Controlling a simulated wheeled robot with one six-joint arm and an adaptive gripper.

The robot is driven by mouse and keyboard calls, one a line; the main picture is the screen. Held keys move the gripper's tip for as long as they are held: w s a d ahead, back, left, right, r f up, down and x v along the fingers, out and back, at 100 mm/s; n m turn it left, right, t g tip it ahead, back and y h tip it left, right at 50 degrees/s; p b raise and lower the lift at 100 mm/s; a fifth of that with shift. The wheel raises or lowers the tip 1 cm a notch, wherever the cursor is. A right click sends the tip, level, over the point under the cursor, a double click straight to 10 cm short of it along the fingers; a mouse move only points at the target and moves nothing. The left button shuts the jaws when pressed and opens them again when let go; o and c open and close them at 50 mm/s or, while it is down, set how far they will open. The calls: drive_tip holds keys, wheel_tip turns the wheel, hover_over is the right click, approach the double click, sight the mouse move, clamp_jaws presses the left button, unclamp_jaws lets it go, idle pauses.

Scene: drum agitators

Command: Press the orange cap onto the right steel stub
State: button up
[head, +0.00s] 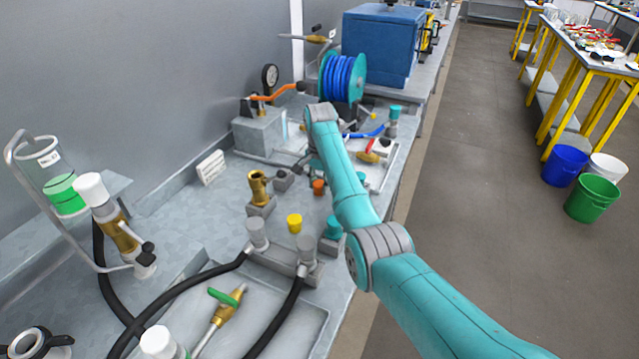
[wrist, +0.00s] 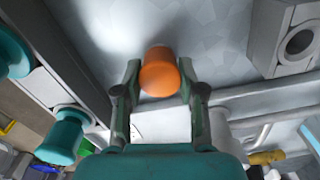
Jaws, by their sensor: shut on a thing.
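The orange cap (head: 318,187) is between the fingertips of my gripper (wrist: 160,82), which is shut on it. In the wrist view the cap (wrist: 160,70) shows its rounded side, with a finger on each side. In the head view my arm hides part of the gripper (head: 316,172). The right steel stub (head: 306,250) stands upright on a grey block, nearer the head camera than the cap and apart from it. The left steel stub (head: 256,232) stands on the same block. Neither stub is clearly seen in the wrist view.
A yellow cap (head: 294,222) and a teal cap (head: 333,228) stand near the stubs. A brass fitting (head: 258,186) is left of my gripper. Black hoses (head: 190,296) run from the stub block. A blue hose reel (head: 343,78) stands behind. My arm crosses the bench's right side.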

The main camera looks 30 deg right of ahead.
drive_tip(key=shift+s+f, duration=0.1)
drive_tip(key=shift+f, duration=0.3)
drive_tip(key=shift+c, duration=1.1)
drive_tip(key=o, duration=1.1)
drive_tip(key=shift+c, duration=0.2)
drive_tip(key=shift+o, duration=0.2)
drive_tip(key=shift+r, duration=0.2)
drive_tip(key=shift+r, duration=1.95)
